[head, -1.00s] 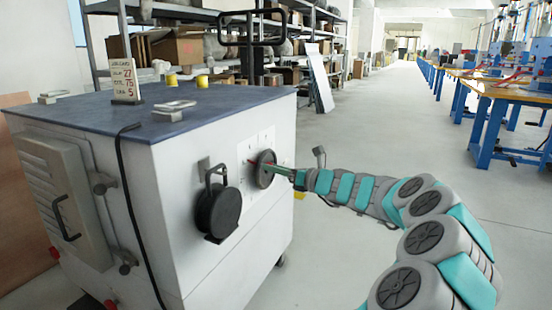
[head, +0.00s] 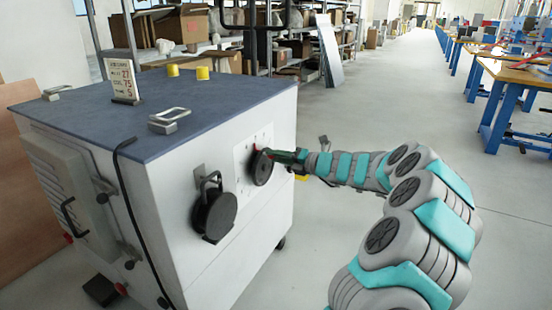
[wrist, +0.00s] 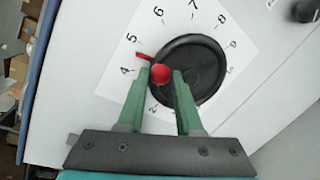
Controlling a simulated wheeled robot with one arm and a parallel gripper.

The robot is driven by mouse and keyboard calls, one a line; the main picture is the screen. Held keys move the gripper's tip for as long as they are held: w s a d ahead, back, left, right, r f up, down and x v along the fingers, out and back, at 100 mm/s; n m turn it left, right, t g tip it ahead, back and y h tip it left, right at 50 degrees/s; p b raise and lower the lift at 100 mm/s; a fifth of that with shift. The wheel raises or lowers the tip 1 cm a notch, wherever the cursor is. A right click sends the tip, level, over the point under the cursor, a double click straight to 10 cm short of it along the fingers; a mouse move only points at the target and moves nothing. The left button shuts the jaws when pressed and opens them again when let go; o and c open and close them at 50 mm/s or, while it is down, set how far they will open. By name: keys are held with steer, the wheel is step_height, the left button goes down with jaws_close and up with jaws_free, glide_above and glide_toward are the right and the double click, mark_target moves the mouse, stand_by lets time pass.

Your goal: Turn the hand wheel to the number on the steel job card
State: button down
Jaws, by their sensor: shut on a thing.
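The black hand wheel (head: 261,172) is on the cabinet's right side; in the wrist view (wrist: 202,65) it sits on a white numbered dial (wrist: 233,84). Its red pointer (wrist: 144,57) lies between 4 and 5. My gripper (wrist: 161,76) is shut on the wheel's red knob (wrist: 160,74), one green finger on each side. My gripper also shows at the wheel in the head view (head: 276,155). The job card (head: 122,80) stands upright on the cabinet top. It reads 27, 75 and 5 down its lines; the labels are too small to read. The fingers hide part of the dial near 3.
The cabinet (head: 180,205) has a blue-grey top with metal handles (head: 169,120) and two yellow caps (head: 203,73). A round black part (head: 213,213) hangs left of the wheel. Shelves (head: 125,40) stand behind, blue-legged benches (head: 497,115) at right. The floor between is clear.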

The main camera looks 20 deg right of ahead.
steer(key=shift+w+d+r+m, duration=0.1)
steer(key=shift+w+d+m, duration=0.3)
steer(key=shift+m, duration=0.5)
steer(key=c, duration=0.6)
jaws_free()
steer(key=v, duration=0.8)
steer(key=shift+d, duration=0.1)
